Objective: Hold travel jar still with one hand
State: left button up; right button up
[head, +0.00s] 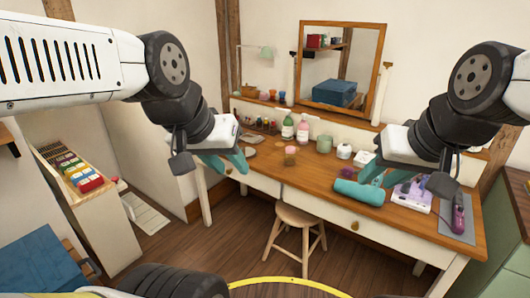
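A small clear jar with a pink lid (291,150) stands upright on the wooden desk (262,168), left of the middle. It seems to be the travel jar; no label can be read. My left gripper (226,163) hangs over the desk's left end, to the left of the jar and apart from it. Its teal fingers look spread and empty. My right gripper (382,176) is over the right half of the desk, well right of the jar, near a teal cylinder (358,193). Its fingers look apart, with nothing seen between them.
A green cup (324,144), a white jar (344,151) and bottles (303,131) stand behind. A white and purple item (412,197) and a purple tool (458,212) on a grey mat lie right. A stool (295,217) stands in front. The desk's front middle is clear.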

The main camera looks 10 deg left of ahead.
aim_at(289, 159)
jog(key=i+l+u, duration=0.1)
jog(key=i, duration=0.35)
jog(key=i+l+u, duration=0.1)
jog(key=i, duration=0.35)
jog(key=i+l+u, duration=0.1)
jog(key=i+l, duration=0.2)
jog(key=i+j, duration=0.05)
jog(key=i, duration=0.05)
